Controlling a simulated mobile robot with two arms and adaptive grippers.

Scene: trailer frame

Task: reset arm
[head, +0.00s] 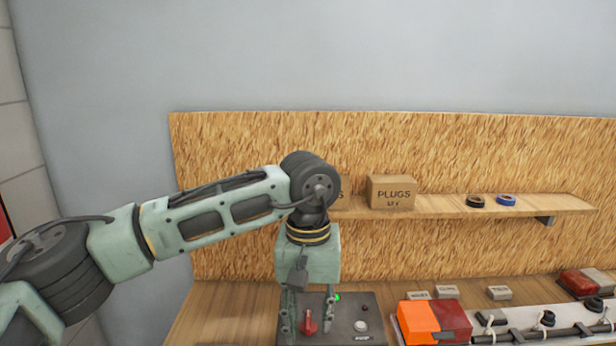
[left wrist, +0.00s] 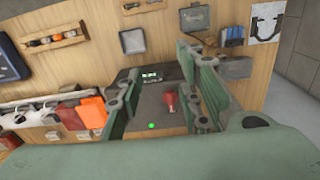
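My left arm comes in from the left of the head view and bends down at the wrist. My left gripper (head: 308,321) points down over a dark control box (head: 363,305) on the bench. It is open, with a clear gap between its fingers, and holds nothing. In the left wrist view my left gripper (left wrist: 163,115) also shows its two fingers apart. A red switch knob (head: 308,326) on the box appears between the fingertips, apart from them in the left wrist view (left wrist: 170,102). A green light (head: 337,297) is lit on the box. My right gripper is not in view.
A wooden shelf (head: 440,206) on the back board carries a box marked PLUGS (head: 392,192) and two tape rolls. Right of the control box lie an orange and red lamp (head: 433,320), small boxes (head: 498,293) and a light bar (head: 545,334) with cables.

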